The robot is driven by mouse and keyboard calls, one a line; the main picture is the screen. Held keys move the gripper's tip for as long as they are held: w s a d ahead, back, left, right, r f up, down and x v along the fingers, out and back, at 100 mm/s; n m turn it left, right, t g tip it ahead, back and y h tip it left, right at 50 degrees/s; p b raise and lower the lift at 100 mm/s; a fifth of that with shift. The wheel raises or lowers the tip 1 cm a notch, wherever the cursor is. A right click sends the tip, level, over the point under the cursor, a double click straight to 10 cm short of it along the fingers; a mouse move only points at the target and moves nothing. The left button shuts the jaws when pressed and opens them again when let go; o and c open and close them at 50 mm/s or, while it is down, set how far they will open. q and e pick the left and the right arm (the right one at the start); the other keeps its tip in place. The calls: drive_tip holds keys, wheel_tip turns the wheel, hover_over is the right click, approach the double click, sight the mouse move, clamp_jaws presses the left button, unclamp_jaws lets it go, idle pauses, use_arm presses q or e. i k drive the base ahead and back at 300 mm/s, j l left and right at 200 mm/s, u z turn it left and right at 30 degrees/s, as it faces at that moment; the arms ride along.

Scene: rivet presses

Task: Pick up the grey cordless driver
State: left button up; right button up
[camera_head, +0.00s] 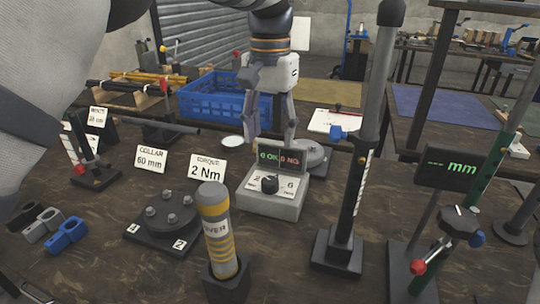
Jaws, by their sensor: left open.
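A grey cylinder with orange-yellow bands and lettering ending in "VER" (215,222), which looks like the grey cordless driver, stands upright in a dark square holder (226,287) at the front middle of the bench. My left gripper (271,136) points down with its fingers apart and nothing seen between them. It is behind and to the right of the driver, apart from it, and in front of the blue crate in the picture. My right gripper is not in view.
A counter box (272,203) with a display stands right of the driver. A dark bolted disc fixture (168,220) is left of it. A tall black post (350,205) and a "mm" gauge (449,167) stand to the right. A blue crate (207,103) is behind.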

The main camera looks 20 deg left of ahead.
sight(212, 198)
drive_tip(key=k+j, duration=0.1)
drive_tip(key=k, duration=1.4)
